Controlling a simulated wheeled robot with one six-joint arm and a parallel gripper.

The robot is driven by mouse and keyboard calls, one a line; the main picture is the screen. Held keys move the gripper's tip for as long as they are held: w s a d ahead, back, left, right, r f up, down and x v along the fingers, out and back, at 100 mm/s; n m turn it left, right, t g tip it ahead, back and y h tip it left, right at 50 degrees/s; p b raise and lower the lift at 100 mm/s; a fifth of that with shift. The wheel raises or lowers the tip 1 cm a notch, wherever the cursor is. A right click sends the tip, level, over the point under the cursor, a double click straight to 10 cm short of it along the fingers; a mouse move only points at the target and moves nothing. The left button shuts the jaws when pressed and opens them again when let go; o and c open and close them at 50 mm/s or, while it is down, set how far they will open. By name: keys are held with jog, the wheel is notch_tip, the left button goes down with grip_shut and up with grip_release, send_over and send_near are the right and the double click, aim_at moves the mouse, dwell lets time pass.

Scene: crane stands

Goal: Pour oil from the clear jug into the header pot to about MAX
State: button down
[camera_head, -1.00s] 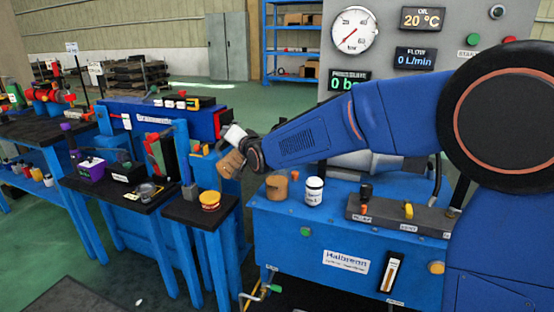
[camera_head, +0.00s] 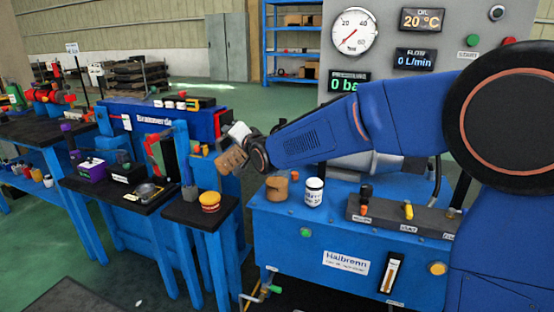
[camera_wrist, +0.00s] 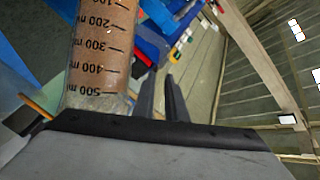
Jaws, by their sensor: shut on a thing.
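The clear jug with brown oil (camera_head: 231,160) is at the end of my arm in the head view, tilted and raised above the small black-topped stand. The head view also shows the gripper (camera_head: 250,150) behind the jug. I cannot tell for sure which vessel is the header pot, and no MAX mark is readable.
A brown pot (camera_head: 277,187) and a white jar (camera_head: 314,191) stand on the blue Halbrenn unit (camera_head: 290,228). The gauge panel (camera_head: 345,60) stands behind my arm.

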jog(key=shift+w+d+r+m+t+y+b, duration=0.15)
jog(key=shift+d+r+m+t+y+b, duration=0.1)
jog(key=shift+d+r+m+b, duration=0.4)
jog(key=shift+w+d+r+m+t+y+b, duration=0.15)
jog(key=shift+d+r+m+t+b, duration=0.15)
jog(key=shift+d+r+m, duration=0.4)
dwell(3.7)
jog(key=shift+d+r+m+b, duration=0.3)
jog(key=shift+d+r+m, duration=0.15)
jog(key=shift+d+r, duration=0.1)
dwell(1.2)
